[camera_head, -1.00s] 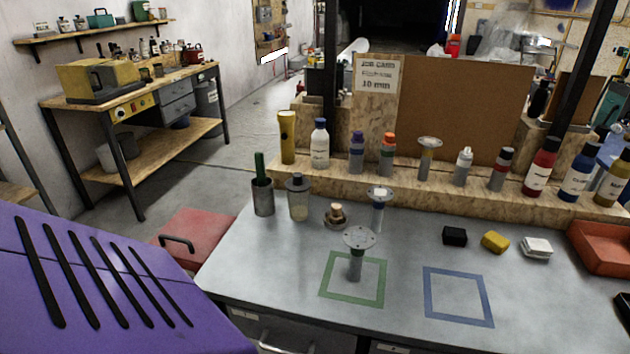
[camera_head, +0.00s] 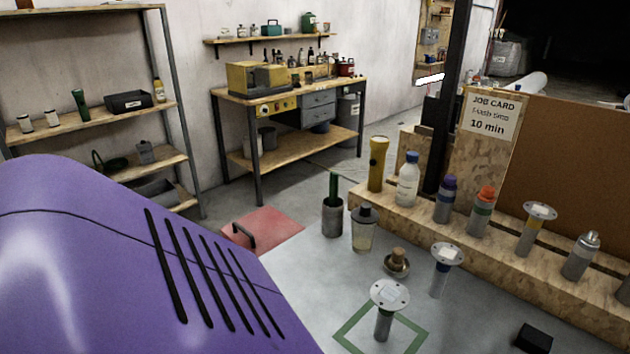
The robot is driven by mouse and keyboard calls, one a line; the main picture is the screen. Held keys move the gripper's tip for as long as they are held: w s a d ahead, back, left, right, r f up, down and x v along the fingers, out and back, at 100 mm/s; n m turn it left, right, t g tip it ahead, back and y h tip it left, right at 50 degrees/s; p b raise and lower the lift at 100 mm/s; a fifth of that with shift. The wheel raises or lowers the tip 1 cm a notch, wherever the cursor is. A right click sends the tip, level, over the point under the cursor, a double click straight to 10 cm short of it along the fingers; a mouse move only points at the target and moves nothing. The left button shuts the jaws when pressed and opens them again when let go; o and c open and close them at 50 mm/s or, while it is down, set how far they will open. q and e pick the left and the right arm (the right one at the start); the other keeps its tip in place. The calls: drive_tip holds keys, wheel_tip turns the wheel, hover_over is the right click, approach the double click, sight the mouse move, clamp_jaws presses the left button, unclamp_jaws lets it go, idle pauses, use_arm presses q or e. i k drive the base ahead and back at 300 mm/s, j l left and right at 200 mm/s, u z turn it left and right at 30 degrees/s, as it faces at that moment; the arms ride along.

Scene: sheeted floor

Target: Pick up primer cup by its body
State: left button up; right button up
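No label marks a primer cup, so I cannot tell for certain which item it is. A translucent cup with a dark lid (camera_head: 364,232) stands upright on the grey bench top (camera_head: 312,258). A grey metal cup (camera_head: 332,218) holding a green stick stands just left of it. A disc-topped grey piece (camera_head: 384,322) stands in the green square outline (camera_head: 349,335). A similar disc-topped piece with a blue band (camera_head: 439,277) stands behind it to the right. Neither of my grippers is in view.
A purple slotted panel (camera_head: 110,260) fills the lower left. A small brass-topped item (camera_head: 396,263) sits beside the translucent cup. A wooden ledge (camera_head: 472,250) with several bottles runs along the bench's back. A red box (camera_head: 275,228) lies beyond the bench's left end.

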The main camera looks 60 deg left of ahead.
sight(362, 236)
drive_tip(key=u, duration=1.55)
